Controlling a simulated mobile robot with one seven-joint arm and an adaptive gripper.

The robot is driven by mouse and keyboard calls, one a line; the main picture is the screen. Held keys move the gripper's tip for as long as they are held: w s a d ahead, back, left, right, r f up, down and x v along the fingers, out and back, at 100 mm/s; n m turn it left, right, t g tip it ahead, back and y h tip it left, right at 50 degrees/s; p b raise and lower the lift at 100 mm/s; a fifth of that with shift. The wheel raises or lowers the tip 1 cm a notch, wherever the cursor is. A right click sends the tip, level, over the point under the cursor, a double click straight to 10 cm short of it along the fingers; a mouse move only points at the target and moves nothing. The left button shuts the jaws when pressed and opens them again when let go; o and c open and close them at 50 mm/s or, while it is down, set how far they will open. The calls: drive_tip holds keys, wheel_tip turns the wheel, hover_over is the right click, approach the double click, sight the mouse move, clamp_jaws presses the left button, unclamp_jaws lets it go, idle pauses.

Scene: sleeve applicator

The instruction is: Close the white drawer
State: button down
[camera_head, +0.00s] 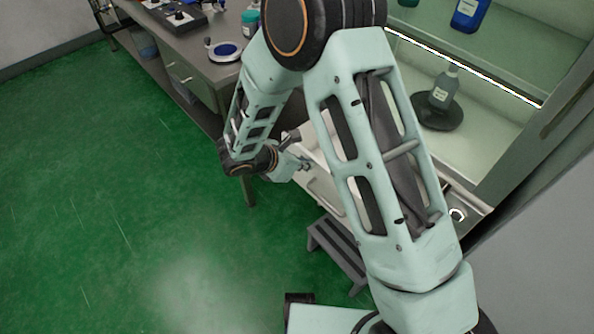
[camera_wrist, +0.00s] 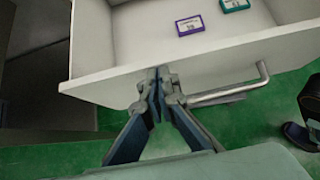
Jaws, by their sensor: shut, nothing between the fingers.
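The white drawer (camera_wrist: 100,88) stands open in the wrist view, its front panel facing my gripper and its inside visible from above. A metal bar handle (camera_wrist: 228,97) sticks out from the right half of the front. My gripper (camera_wrist: 158,82) is shut and empty, with its fingertips at the drawer front, beside the left end of the handle. I cannot tell whether they touch the panel. In the head view my gripper (camera_head: 301,164) is small beside a pale surface, and my own arm hides much of that area.
A purple box (camera_wrist: 189,25) and a teal box (camera_wrist: 235,5) lie in the drawer. In the head view, a grey step stool (camera_head: 338,250) stands below on the green floor. A workbench (camera_head: 205,55) is at the back left. Open floor (camera_head: 100,220) lies to the left.

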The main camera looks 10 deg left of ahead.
drive_tip(key=w+d+b, duration=0.2)
drive_tip(key=w+d, duration=0.9)
drive_tip(key=w, duration=0.2)
drive_tip(key=shift+d, duration=0.4)
drive_tip(key=shift+w, duration=0.1)
